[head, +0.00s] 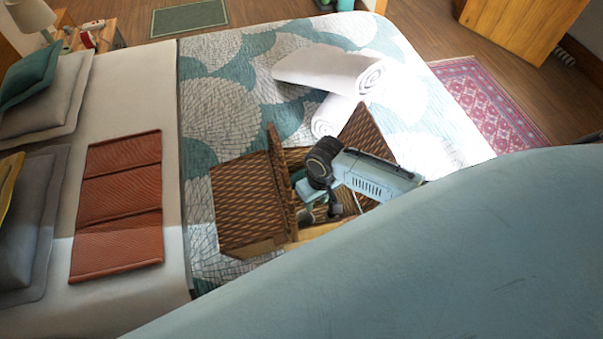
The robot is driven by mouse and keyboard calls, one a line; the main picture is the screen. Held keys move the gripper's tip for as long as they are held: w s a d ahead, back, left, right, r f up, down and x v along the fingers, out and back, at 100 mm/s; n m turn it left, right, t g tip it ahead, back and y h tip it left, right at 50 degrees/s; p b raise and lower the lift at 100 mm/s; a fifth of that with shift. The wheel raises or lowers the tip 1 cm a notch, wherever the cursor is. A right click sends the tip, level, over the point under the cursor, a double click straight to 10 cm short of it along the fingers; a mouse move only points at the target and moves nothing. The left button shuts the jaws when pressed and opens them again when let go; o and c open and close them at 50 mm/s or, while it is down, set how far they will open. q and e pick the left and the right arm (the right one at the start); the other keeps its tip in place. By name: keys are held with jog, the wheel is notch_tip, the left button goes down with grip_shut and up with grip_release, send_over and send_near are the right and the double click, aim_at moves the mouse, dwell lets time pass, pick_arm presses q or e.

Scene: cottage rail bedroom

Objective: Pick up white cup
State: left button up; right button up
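No white cup can be made out in the head view. A brown woven basket (238,203) with raised lid flaps lies on the bed. My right gripper (322,212) points down into the basket's opening, between the flaps. Its fingertips are partly hidden among the basket walls, so I cannot tell whether it is open or holds something. The inside of the basket is mostly hidden by my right arm. My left gripper is out of view.
Rolled white towels (330,72) lie on the bed behind the basket. A folded rust-red blanket (118,205) and grey pillows (40,100) are to the left. A nightstand (105,36) with small items and a lamp (32,15) stands at top left. The quilt (225,110) is clear behind the basket.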

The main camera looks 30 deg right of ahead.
jog(key=shift+w+a+f+b, duration=0.15)
jog(key=shift+f+b, duration=0.15)
jog(key=shift+f, duration=1.2)
jog(key=shift+s+a+f+b, duration=0.1)
jog(key=shift+f+b, duration=0.2)
jog(key=shift+f, duration=1.15)
jog(key=shift+w+a+f+b, duration=0.15)
jog(key=shift+f+b, duration=0.15)
jog(key=shift+f, duration=1.2)
jog(key=shift+s, duration=0.15)
grip_shut()
